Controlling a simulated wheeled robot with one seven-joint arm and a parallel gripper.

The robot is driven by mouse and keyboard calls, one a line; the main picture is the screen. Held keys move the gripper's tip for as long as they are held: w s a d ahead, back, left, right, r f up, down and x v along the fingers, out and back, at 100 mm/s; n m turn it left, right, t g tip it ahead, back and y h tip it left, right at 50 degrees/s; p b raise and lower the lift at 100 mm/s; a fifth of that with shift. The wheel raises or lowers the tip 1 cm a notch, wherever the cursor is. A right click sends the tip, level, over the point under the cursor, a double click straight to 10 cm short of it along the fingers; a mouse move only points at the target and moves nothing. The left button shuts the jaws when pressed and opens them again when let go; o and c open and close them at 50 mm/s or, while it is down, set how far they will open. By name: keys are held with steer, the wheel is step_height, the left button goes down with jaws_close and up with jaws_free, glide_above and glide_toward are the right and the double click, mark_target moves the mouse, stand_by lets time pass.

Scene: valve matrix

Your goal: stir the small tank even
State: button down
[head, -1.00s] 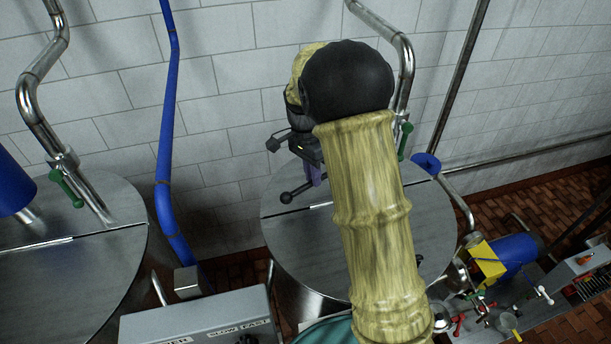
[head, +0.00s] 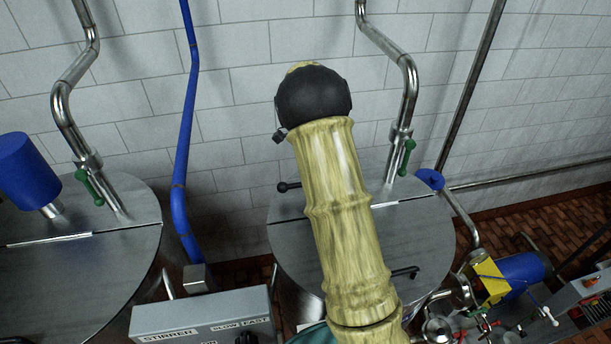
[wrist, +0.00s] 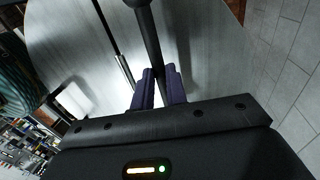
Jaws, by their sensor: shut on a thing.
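The round steel tank (head: 300,255) under my arm has a flat lid with a seam across it. A dark stirring handle shows at both sides of my arm: a ball-ended bar (head: 288,187) at left and a bent end (head: 405,272) at right; the middle is hidden. In the wrist view the dark bar (wrist: 149,40) runs between the purple fingers of my gripper (wrist: 160,74), which is shut on it above the lid. In the head view my arm hides the fingers.
A grey control box (head: 205,315) labelled STIRRER and SLOW FAST stands at the front. Another steel tank (head: 70,260) is at left. A blue pipe (head: 186,150), steel pipes with green handles (head: 408,152) and a blue motor (head: 520,278) surround the tank.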

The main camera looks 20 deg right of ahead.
steer(key=shift+w, duration=0.1)
steer(key=c, duration=1.4)
jaws_free()
steer(key=shift+r, duration=0.1)
steer(key=w+r+b, duration=0.3)
steer(key=r, duration=1.4)
steer(key=shift+w+d, duration=0.2)
steer(key=shift+d, duration=0.1)
